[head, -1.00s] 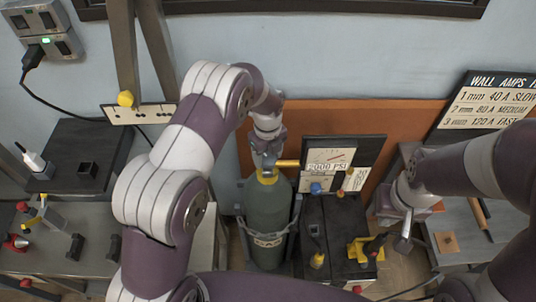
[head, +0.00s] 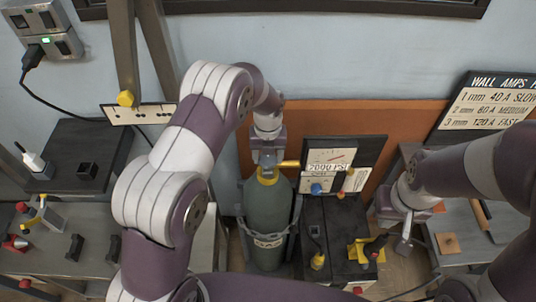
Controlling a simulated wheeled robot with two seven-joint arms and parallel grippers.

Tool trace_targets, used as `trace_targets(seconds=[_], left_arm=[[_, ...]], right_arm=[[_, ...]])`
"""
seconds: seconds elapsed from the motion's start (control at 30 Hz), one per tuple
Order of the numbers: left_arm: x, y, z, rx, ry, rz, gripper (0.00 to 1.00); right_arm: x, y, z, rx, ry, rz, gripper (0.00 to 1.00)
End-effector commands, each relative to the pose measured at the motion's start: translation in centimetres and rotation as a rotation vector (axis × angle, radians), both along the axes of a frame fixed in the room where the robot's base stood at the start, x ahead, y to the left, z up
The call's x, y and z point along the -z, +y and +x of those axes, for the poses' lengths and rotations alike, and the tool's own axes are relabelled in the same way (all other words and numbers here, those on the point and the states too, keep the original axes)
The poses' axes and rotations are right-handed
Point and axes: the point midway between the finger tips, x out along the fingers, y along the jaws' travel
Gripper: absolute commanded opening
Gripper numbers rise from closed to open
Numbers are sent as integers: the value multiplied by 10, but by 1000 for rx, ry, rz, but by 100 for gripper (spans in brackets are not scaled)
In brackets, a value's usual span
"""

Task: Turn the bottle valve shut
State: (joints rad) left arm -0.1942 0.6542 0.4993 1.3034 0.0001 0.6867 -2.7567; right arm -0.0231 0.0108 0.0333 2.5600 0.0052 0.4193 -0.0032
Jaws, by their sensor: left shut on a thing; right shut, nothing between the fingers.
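The green gas bottle (head: 268,222) stands upright, with a yellow collar (head: 267,178) at its neck. My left gripper (head: 267,162) points down onto the bottle's top and is shut on the valve there. The valve is mostly hidden by the gripper and wrist. A short yellow bar (head: 289,163) sticks out to the right at the same height. My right gripper (head: 404,242) is shut and empty, pointing down near the right-hand bench, well apart from the bottle.
A gauge board (head: 327,157) reading 2000 PSI, with a blue knob (head: 316,188), stands right of the bottle. A black box (head: 336,235) with yellow fittings is below it. A grey rack (head: 243,229) surrounds the bottle. Benches flank both sides.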

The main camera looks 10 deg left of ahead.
Motion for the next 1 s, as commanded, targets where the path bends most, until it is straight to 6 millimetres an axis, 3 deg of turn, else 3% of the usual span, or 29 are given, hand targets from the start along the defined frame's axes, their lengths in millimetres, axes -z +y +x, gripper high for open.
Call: trace_targets(seconds=[0.4,0.43,0.5,0.83,1.0], left_arm=[[-5,0,6,7,-18,-3,30],[-5,0,6,7,-18,-3,67],[-5,0,5,7,-16,-2,87],[-6,0,2,6,-8,-1,87],[-40,0,3,6,-12,-2,87]], right_arm=[[-1,0,0,0,0,0,0],[-1,0,0,0,0,0,0],[-1,0,0,0,0,0,0],[1,0,0,0,0,0,0],[11,0,0,0,0,0,0]])
